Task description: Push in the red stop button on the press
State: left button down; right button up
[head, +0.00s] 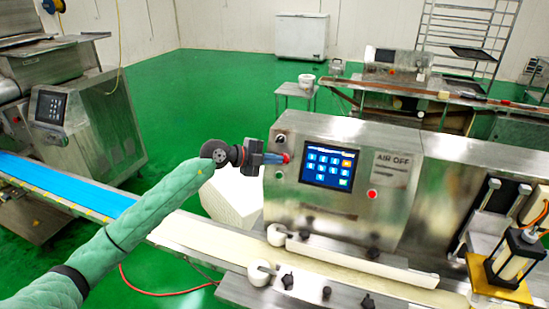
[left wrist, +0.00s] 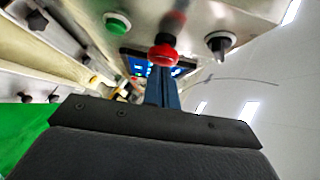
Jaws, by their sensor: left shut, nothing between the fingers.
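The press (head: 340,205) is a steel box with a blue touch screen (head: 329,165) on its front. The red stop button (left wrist: 163,55) is a round red knob in the left wrist view, standing out from the panel. In the head view only a bit of red (head: 287,157) shows, at the tips of my left gripper (head: 279,158). My left gripper is shut and empty. Its narrow blue fingers (left wrist: 162,93) point at the button and overlap its lower edge in the left wrist view. I cannot tell whether they touch it. My right gripper is not in view.
A green button (left wrist: 117,22) and a black knob (left wrist: 219,42) flank the red button. Another small red button or lamp (head: 372,194) sits right of the screen. A conveyor (head: 205,238) with white rollers runs below the press. A blue belt (head: 65,183) lies left.

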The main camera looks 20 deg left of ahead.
pick_arm(q)
jog(key=shift+w+a+f, duration=0.15)
jog(key=shift+w+a, duration=0.05)
jog(key=shift+w, duration=0.35)
dwell(0.4)
